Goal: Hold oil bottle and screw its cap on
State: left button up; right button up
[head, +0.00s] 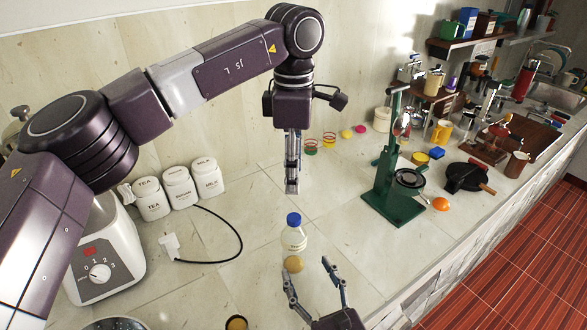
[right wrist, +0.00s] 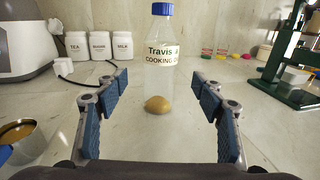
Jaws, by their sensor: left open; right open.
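The oil bottle (head: 294,240) stands upright on the counter, clear with a white label reading "Travis... COOKING". Its blue cap (head: 294,219) sits at the top of the neck. In the right wrist view the bottle (right wrist: 160,80) and cap (right wrist: 162,9) stand ahead, between the fingers in the picture but beyond them. My left gripper (head: 292,188) points down above and behind the bottle, apart from it, with fingers seen edge-on. My right gripper (head: 306,269) is open and empty in front of the bottle; its fingers also show wide apart in the right wrist view (right wrist: 158,86).
White canisters (head: 178,188) and a white appliance (head: 104,260) with a cord stand left. A green press (head: 388,180) stands right. A metal cup (right wrist: 20,140) is at near left.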

jog(key=shift+v, duration=1.1)
